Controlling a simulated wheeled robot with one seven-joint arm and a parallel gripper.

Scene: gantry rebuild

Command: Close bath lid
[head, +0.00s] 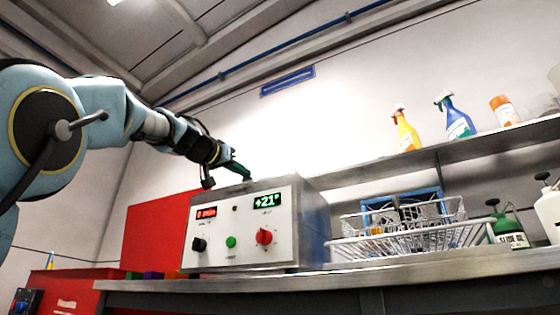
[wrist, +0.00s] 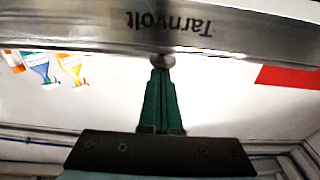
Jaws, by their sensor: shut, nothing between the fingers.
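The bath (head: 245,225) is a grey metal box on the bench, with a red "0 min" display, a green "+21°" display and knobs on its front. Its top is seen edge-on from below in the head view, so I cannot tell how far the lid stands open. My gripper (head: 243,174) is just above the bath's front top edge, with green fingers shut and empty. In the wrist view its fingertips (wrist: 160,76) are at a round metal knob (wrist: 162,61), touching or nearly so. Beyond the knob is a metal surface (wrist: 90,35) marked "Tarnvolt", seen upside down.
A white wire basket (head: 400,240) stands right of the bath on the bench (head: 440,268). A shelf (head: 470,148) with spray bottles (head: 405,132) is above. A red panel (head: 158,235) is behind at left.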

